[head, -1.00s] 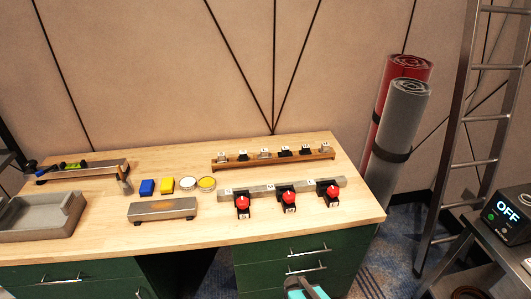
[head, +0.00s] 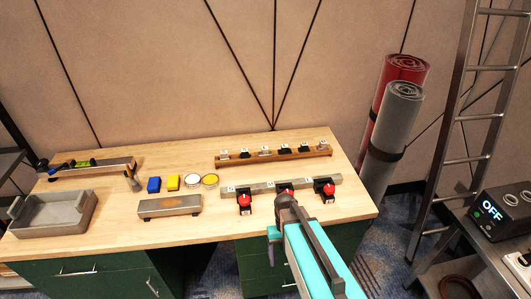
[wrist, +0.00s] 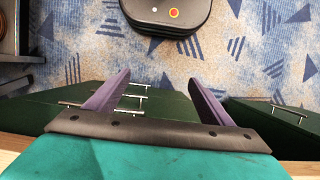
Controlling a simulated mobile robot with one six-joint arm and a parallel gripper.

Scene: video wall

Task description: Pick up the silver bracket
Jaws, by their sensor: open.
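Several small silver and black pieces stand along a wooden rack at the back right of the workbench in the head view. A silver one (head: 265,152) is near the rack's middle; they are too small for me to tell which is the bracket. My gripper (wrist: 160,78) is open and empty, its two purple fingers spread over floor and green drawers in the wrist view. In the head view my gripper (head: 271,254) is at the bench's front edge, well short of the rack (head: 285,160). My arm hides part of the middle red-knobbed piece.
A grey strip (head: 262,187) with red-knobbed pieces lies between my arm and the rack. Rolled mats (head: 392,130) and a ladder stand right.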

